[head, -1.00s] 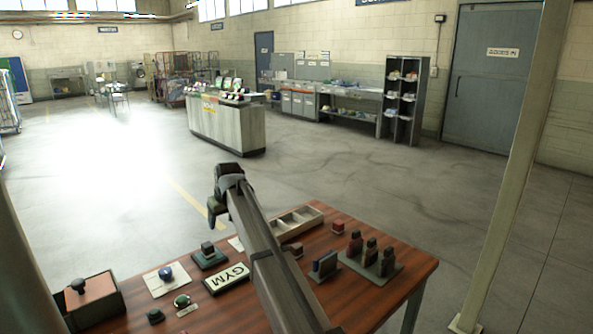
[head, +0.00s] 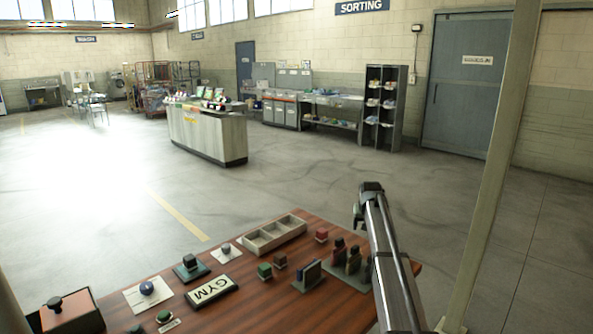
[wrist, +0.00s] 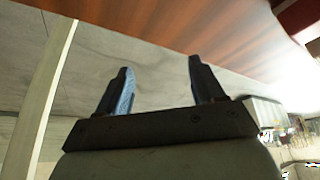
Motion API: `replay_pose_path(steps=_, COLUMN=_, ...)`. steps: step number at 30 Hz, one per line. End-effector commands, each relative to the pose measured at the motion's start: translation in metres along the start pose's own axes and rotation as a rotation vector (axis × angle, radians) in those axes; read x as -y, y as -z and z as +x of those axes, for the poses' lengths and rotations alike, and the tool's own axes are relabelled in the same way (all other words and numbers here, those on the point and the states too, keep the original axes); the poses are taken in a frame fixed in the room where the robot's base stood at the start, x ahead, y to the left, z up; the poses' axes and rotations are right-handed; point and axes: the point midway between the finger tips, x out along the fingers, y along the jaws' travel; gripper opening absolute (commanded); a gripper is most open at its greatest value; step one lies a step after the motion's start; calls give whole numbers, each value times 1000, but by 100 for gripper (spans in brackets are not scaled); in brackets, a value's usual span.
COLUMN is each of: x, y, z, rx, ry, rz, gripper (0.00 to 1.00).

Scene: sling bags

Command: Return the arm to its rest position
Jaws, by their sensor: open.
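My gripper (head: 361,212) is raised above the right part of the wooden table (head: 330,285) in the head view, at the end of my arm. In the wrist view my gripper (wrist: 160,85) has its two fingers apart with nothing between them. The table's edge and the grey floor lie beyond the fingers there. My arm hides part of the table's right side and some of the dark upright pieces.
A pale post (head: 487,190) stands at the right. A counter (head: 208,135) stands farther back on open floor.

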Motion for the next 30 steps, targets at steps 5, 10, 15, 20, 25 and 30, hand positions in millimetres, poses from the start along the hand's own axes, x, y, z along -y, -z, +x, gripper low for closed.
replay_pose_path(steps=5, x=-112, y=-14, z=30, rx=6, ry=-69, rz=133, gripper=68)
replay_pose_path(steps=10, x=-212, y=-38, z=52, rx=9, ry=-131, rz=254, gripper=68)
replay_pose_path(steps=15, x=-307, y=-71, z=70, rx=13, ry=-191, rz=372, gripper=68)
replay_pose_path(steps=20, x=-376, y=-111, z=86, rx=24, ry=-236, rz=462, gripper=68)
replay_pose_path(steps=25, x=-411, y=-170, z=114, rx=63, ry=-261, rz=520, gripper=68)
replay_pose_path(steps=30, x=-390, y=-228, z=149, rx=127, ry=-251, rz=517, gripper=68)
